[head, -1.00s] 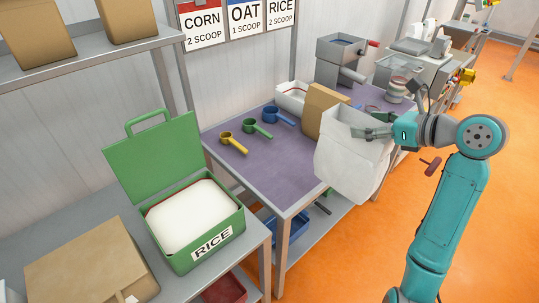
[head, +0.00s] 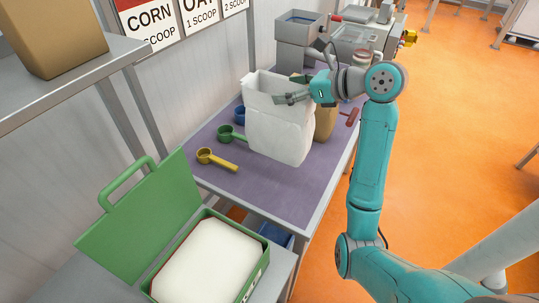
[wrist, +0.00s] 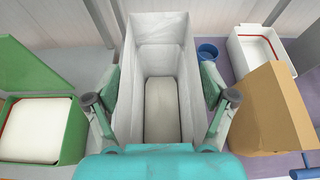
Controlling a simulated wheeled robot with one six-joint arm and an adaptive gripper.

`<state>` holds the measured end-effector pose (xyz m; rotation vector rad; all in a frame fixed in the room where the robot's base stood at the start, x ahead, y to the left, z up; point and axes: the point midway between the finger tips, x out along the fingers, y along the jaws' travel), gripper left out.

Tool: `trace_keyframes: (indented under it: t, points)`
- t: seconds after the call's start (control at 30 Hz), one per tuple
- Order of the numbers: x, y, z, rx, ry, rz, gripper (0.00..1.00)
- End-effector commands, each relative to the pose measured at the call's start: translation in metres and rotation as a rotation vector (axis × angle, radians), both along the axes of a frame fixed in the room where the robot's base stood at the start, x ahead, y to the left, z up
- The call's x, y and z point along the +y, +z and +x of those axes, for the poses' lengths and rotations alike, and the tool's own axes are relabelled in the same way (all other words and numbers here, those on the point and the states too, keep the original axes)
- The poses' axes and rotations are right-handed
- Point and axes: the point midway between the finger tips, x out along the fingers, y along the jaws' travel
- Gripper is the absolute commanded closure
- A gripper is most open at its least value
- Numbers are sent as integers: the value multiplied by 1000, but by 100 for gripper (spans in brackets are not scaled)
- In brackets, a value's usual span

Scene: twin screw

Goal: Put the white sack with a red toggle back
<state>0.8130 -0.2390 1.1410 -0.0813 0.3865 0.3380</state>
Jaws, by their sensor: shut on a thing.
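The white sack (head: 279,130) is upright with its mouth open upward, over the purple-topped table. My gripper (head: 292,98) is shut on it near the top rim. In the wrist view the sack (wrist: 160,30) lies between my two fingers, with pale contents (wrist: 160,110) low inside. I cannot tell whether its base touches the table. A small red handle-like piece (head: 351,117) shows beside the table's right edge. I cannot tell whether it is the toggle or what it belongs to.
A brown sack (head: 325,122) stands right behind the white one. Yellow (head: 216,160), green (head: 231,133) and blue (head: 239,115) scoops lie to its left. An open green bin (head: 240,284) of white rice is in front. The near purple tabletop (head: 265,187) is clear.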

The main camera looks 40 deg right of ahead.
Motion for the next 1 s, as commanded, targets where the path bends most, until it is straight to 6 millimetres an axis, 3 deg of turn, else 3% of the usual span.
trace_keyframes:
  t: [0.3, 0.57, 0.8, 1.0]
  points:
    - [0, -49, 0, 2, -1, 2, 59]
    - [0, -66, 0, 1, -1, 2, 59]
    - [0, -94, 0, 1, -1, 2, 59]
    - [0, -95, 0, -1, -1, -1, 59]
